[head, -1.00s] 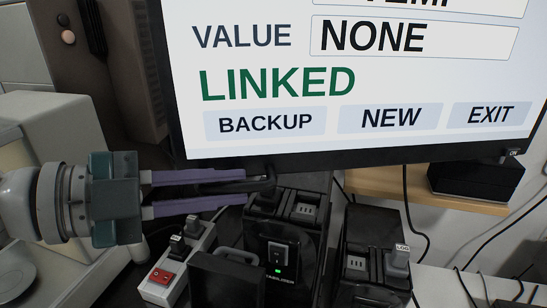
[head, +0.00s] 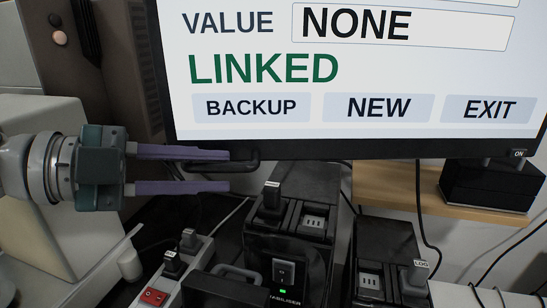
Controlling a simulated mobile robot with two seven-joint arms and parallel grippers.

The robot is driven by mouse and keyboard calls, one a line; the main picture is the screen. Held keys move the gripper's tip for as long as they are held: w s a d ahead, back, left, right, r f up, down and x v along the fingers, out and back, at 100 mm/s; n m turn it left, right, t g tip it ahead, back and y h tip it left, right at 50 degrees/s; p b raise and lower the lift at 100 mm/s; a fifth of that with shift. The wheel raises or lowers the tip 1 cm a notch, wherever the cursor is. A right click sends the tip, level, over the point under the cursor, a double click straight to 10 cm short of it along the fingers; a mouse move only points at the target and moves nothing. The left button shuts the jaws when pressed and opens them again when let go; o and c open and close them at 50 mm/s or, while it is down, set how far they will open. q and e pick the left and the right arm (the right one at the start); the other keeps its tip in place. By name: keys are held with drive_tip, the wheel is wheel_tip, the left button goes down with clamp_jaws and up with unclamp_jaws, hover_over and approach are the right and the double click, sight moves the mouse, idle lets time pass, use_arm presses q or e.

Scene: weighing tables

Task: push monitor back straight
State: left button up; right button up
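The monitor (head: 400,149) has a black frame and a bright screen with the word LINKED and buttons. It fills the upper right of the head view, and its top is cut off. Its lower edge runs nearly level in the picture. A black handle (head: 252,166) shows under its lower left edge. My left gripper (head: 230,171) comes in from the left with two purple fingers spread apart. The upper fingertip overlaps the handle in the picture; whether they touch I cannot tell. The gap between the fingers looks empty. My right gripper is out of view.
A black stabilizer box (head: 285,248) and another black socket box (head: 385,262) stand below the monitor. A power strip (head: 175,270) with a red switch lies lower left. A wooden shelf (head: 400,190) bears a black box (head: 490,187) at right. Loose cables hang there.

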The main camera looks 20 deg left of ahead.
use_arm(q)
drive_tip(key=shift+r, duration=0.1)
idle(0.3)
wheel_tip(320, 180, up, 20)
drive_tip(key=p, duration=0.4)
